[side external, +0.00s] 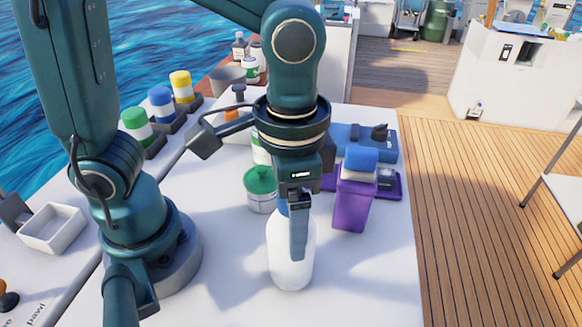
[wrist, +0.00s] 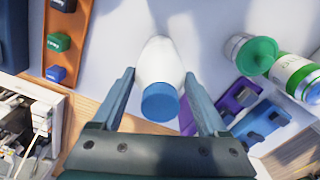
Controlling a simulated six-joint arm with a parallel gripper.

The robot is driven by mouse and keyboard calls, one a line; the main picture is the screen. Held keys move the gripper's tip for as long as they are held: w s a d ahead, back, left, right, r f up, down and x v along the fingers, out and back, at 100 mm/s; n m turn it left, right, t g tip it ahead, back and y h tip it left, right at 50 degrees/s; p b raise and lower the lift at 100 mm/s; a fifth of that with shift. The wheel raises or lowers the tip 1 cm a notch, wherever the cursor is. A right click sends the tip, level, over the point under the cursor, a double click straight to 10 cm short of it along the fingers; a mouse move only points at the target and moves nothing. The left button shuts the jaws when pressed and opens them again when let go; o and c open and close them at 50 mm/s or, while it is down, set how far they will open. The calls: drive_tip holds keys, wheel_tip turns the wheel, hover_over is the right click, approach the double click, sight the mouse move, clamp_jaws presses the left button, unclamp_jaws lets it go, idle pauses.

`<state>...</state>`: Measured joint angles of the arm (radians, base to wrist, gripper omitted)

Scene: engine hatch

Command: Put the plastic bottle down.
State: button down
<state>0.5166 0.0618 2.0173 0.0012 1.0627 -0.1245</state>
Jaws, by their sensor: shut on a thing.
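The plastic bottle is white with a blue cap. It stands upright below my wrist in the side view (side external: 283,262), and its cap faces the camera in the wrist view (wrist: 160,60). My gripper (side external: 297,250) points down and is shut on the bottle, with a finger on either side of its upper body; the fingers also show in the wrist view (wrist: 159,75). The gripper hides most of the cap in the side view. I cannot tell whether the bottle's base touches the white table (side external: 365,285) or hangs just above it.
A green-lidded jar (side external: 261,190) stands close behind and left of the bottle. A purple container with a blue top (side external: 354,195) stands to the right. Green, blue and yellow-capped bottles (side external: 160,106) line the left side. The table's front right is clear.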

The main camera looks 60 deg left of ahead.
drive_tip(key=r, duration=0.1)
drive_tip(key=a+r, duration=0.1)
drive_tip(key=r, duration=0.1)
drive_tip(key=shift+w+r, duration=0.15)
drive_tip(key=shift+r, duration=0.05)
drive_tip(key=w+a+r, duration=0.2)
drive_tip(key=a+r, duration=0.4)
drive_tip(key=a, duration=0.4)
drive_tip(key=w+a+n, duration=0.3)
drive_tip(key=w+n, duration=0.1)
drive_tip(key=w, duration=0.4)
drive_tip(key=s+d+r+m, duration=0.3)
drive_tip(key=d+r+m, duration=0.3)
drive_tip(key=d+m, duration=0.4)
drive_tip(key=d+f+m, duration=0.7)
drive_tip(key=d+f, duration=0.1)
drive_tip(key=d, duration=0.4)
wheel_tip(320, 180, down, 8)
drive_tip(key=shift+s+a+f, duration=0.15)
drive_tip(key=shift+s+f, duration=0.05)
drive_tip(key=shift+s, duration=0.25)
drive_tip(key=shift+f, duration=0.15)
